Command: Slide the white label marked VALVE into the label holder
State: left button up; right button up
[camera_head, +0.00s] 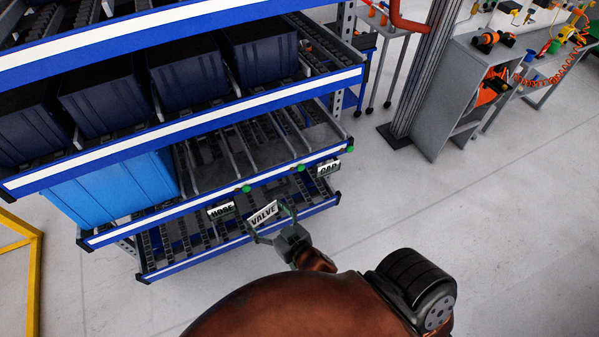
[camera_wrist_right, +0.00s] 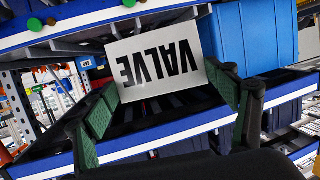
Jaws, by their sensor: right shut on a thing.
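The white VALVE label (camera_head: 263,214) is between the fingers of my right gripper (camera_head: 268,216), in front of the lower blue shelf rail. In the right wrist view the label (camera_wrist_right: 160,62) appears upside down and slightly tilted, with the green-padded fingers (camera_wrist_right: 168,95) at its two sides. The label is apart from the rail in the head view, as far as I can tell. An empty label holder cannot be made out clearly; the rail (camera_head: 275,177) between the HOSE and CAP labels shows green round markers. My left gripper is out of view.
The HOSE label (camera_head: 221,210) is left of my right gripper and the CAP label (camera_head: 328,167) is to its upper right. A light blue bin (camera_head: 110,190) stands on the shelf at left. Dark blue bins fill the shelf above.

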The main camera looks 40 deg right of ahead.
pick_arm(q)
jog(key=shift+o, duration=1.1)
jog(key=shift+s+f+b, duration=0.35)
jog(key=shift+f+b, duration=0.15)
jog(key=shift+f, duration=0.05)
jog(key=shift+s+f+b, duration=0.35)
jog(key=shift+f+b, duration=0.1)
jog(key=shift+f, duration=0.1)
pick_arm(e)
jog(key=w+d+f+m+h, duration=0.1)
jog(key=w+d+f+h, duration=0.1)
jog(key=w+d+f, duration=0.6)
jog(key=m+h+b, duration=0.2)
send_over(279, 189)
notch_tip(279, 189, down, 3)
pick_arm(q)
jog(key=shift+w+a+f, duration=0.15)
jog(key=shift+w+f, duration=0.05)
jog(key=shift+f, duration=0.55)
pick_arm(e)
jog(key=shift+s+a+r, duration=0.2)
jog(key=shift+s+a, duration=0.1)
jog(key=shift+s, duration=0.05)
pick_arm(q)
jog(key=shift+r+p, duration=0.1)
jog(key=shift+p, duration=0.25)
